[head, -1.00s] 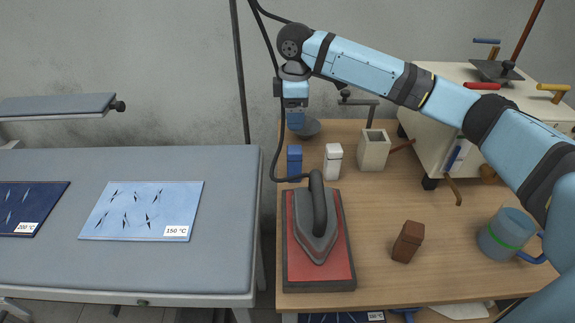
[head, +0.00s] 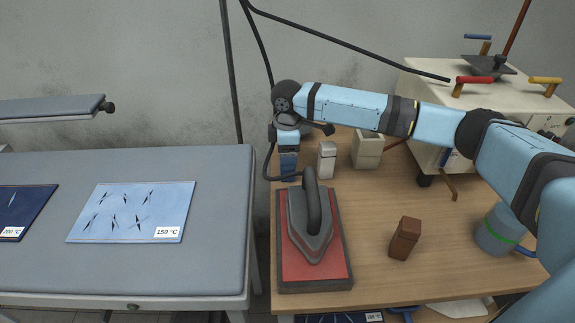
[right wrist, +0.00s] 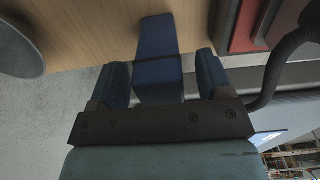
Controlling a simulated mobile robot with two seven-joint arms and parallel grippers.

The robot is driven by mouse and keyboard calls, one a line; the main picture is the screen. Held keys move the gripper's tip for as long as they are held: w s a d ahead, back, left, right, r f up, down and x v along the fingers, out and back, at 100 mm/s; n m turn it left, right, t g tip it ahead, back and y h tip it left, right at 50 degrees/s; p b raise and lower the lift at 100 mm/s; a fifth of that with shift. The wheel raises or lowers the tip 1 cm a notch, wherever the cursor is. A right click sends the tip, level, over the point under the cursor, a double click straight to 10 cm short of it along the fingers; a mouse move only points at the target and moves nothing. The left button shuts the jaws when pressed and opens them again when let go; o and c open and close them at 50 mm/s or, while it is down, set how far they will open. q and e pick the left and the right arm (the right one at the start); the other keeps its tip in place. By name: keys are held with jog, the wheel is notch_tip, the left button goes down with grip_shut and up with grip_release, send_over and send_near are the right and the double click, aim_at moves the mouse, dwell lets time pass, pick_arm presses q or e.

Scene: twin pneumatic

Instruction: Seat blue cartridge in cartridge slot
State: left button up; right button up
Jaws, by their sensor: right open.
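The blue cartridge (head: 288,174) stands upright at the back left of the wooden table, its top hidden behind my right gripper (head: 288,150) in the head view. In the right wrist view the blue cartridge (right wrist: 157,40) lies between the two fingers of my right gripper (right wrist: 160,78). The gripper is open, with a gap on each side of the cartridge. I cannot make out the cartridge slot clearly. My left gripper is not in view.
A white cartridge-like block (head: 327,160) and a beige container (head: 367,150) stand right of the blue one. An iron (head: 310,235) rests on a red pad in front. A brown block (head: 405,238), a mug (head: 495,232) and a cream machine (head: 423,85) are further right.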

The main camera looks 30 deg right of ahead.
jog(key=shift+f, duration=0.2)
jog(key=shift+c, duration=0.4)
jog(key=c, duration=1)
jog(key=shift+r, duration=0.15)
